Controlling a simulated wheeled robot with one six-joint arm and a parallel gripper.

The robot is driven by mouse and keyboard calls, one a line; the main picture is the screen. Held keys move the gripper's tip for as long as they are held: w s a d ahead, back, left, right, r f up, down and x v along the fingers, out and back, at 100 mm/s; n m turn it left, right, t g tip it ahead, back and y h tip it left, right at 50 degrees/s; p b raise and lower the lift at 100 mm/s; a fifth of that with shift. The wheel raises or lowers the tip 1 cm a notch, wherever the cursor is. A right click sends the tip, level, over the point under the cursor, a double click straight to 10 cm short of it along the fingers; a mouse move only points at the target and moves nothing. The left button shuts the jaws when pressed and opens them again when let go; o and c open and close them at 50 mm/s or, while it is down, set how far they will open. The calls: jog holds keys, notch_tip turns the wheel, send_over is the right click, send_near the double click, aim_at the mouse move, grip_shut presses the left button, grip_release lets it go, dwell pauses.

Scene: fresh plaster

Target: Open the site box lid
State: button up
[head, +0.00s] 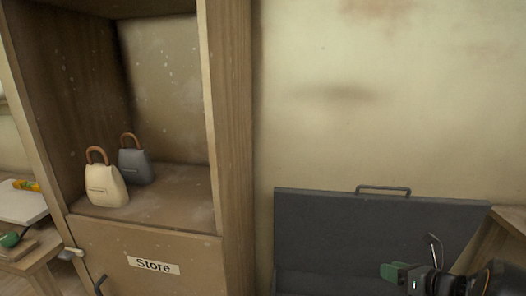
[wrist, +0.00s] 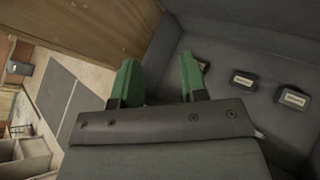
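The site box is dark grey, and its lid (head: 350,225) stands raised in front of the wall, with a bar handle (head: 383,189) on its top edge. The lower part of the box is cut off by the frame in the head view. My gripper (head: 392,272) is at the bottom right of the head view, in front of the lid and apart from the handle. In the wrist view, the green fingers of my gripper (wrist: 159,62) are spread with nothing between them. The grey inside of the box (wrist: 225,65) shows beyond them.
Small dark labelled items (wrist: 243,80) lie inside the box. A wooden cupboard (head: 238,150) marked Store stands left of the box, with a cream bag (head: 106,187) and a grey bag (head: 137,167) on its shelf. A wooden edge (head: 510,218) is close on the right.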

jog(key=s+a+r+n+g+h+p, duration=0.3)
jog(key=s+a+r+n+g+p, duration=0.1)
jog(key=n, duration=1.1)
jog(key=s+a+r+n+g+h+p, duration=0.3)
jog(key=s+a+n, duration=0.4)
jog(key=n, duration=0.8)
jog(key=shift+s+a+r+g+h+p, duration=0.3)
jog(key=shift+a+r+g+h+p, duration=0.25)
jog(key=shift+a+g, duration=0.6)
jog(key=a+r+n, duration=0.1)
jog(key=a+r+n+t+p, duration=0.1)
jog(key=a+r, duration=0.1)
jog(key=a+r+n+p, duration=0.1)
jog(key=a+r, duration=0.1)
jog(key=shift+s+a+t, duration=0.1)
jog(key=shift+s+t, duration=0.25)
jog(key=shift+c, duration=1)
jog(key=shift+a+n, duration=0.25)
jog(key=shift+n, duration=0.05)
jog(key=shift+c, duration=0.4)
